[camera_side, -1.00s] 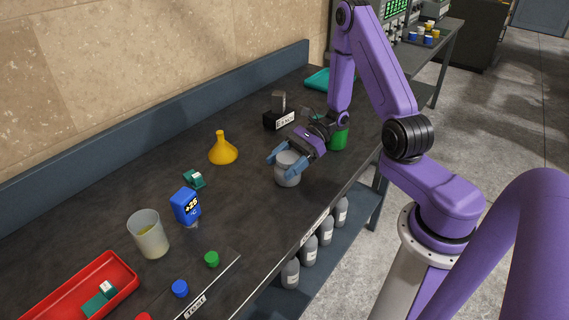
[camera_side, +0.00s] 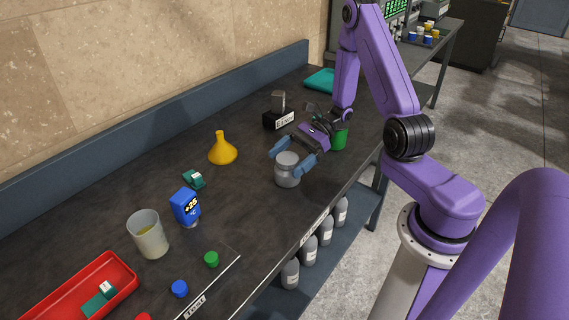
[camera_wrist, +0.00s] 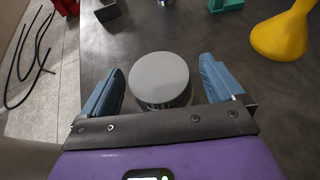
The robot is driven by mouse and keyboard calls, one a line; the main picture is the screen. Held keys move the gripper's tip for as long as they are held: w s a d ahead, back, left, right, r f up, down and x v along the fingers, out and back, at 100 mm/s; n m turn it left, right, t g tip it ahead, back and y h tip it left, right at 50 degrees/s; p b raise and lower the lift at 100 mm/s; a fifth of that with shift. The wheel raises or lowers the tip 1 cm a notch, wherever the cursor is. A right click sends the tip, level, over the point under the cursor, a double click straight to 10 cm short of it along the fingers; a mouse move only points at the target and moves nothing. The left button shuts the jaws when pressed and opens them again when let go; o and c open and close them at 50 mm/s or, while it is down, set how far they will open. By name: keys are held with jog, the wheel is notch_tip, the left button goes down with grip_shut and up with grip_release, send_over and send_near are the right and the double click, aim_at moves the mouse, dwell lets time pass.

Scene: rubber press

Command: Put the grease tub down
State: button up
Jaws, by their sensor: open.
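The grease tub (camera_side: 287,171) is a small grey pot with a lighter round lid. It stands upright on the dark bench top (camera_side: 250,215), near its front edge. My gripper (camera_side: 292,157) is open with its blue fingers on either side of the tub. In the wrist view the tub's lid (camera_wrist: 159,79) lies between the two fingers of my gripper (camera_wrist: 163,90), with a gap showing on each side. The tub's underside is hidden.
A yellow funnel (camera_side: 222,150), a blue display device (camera_side: 185,206) and a beaker (camera_side: 148,235) stand to the left. A black labelled block (camera_side: 279,118) and a green container (camera_side: 338,138) are behind. A red tray (camera_side: 75,292) lies front left. Bare bench surrounds the tub.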

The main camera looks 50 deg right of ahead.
jog(key=v, duration=1)
jog(key=s+a+r+n+g+h, duration=0.4)
jog(key=s+a+n+g+h, duration=0.4)
jog(key=a+n, duration=0.55)
jog(key=s+a+r+n+t+h, duration=0.2)
jog(key=s+n, duration=0.4)
jog(key=n, duration=0.4)
jog(key=s+a+r+n+t+h, duration=0.2)
jog(key=s+n, duration=0.4)
jog(key=n, duration=0.4)
jog(key=shift+r+t, duration=0.15)
jog(key=shift+t, duration=0.15)
